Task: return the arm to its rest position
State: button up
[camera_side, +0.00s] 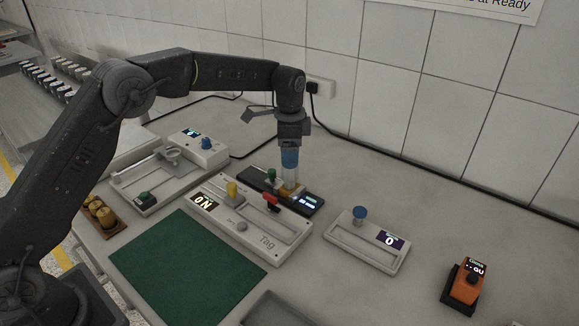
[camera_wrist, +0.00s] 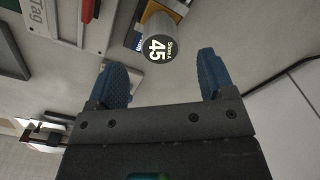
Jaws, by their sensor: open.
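My gripper (camera_side: 289,163) hangs from my raised, outstretched arm, its blue fingers pointing down over the dark device at the middle of the bench. In the wrist view its two blue fingers (camera_wrist: 162,75) are spread apart with nothing between them. A grey cylinder (camera_wrist: 168,24) with a dark end marked "Shore A 45" shows just beyond the fingertips. In the side view a pale upright piece (camera_side: 289,179) shows directly below the fingers, above a gold-coloured part; whether the fingers touch it cannot be told.
A white "Tag" unit (camera_side: 268,244) showing ON, with a red lever, lies in front. A green mat (camera_side: 190,270) lies left front. Tiled wall (camera_side: 440,100) rises behind; the right bench has free room.

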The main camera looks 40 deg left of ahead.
jog(key=s+r+n+t, duration=0.1)
jog(key=s+r, duration=0.2)
jog(key=r, duration=0.4)
jog(key=s+r+n, duration=0.1)
jog(key=s+r, duration=0.2)
jog(key=r, duration=0.3)
jog(key=s+a+r+n+t, duration=0.25)
jog(key=s+r, duration=0.25)
jog(key=s, duration=0.6)
jog(key=s+f+n+t, duration=0.1)
jog(key=s+f+n, duration=0.2)
jog(key=s, duration=0.6)
jog(key=s+f+n+t, duration=0.1)
jog(key=s+f+n, duration=0.2)
jog(key=s, duration=0.7)
jog(key=shift+a, duration=0.35)
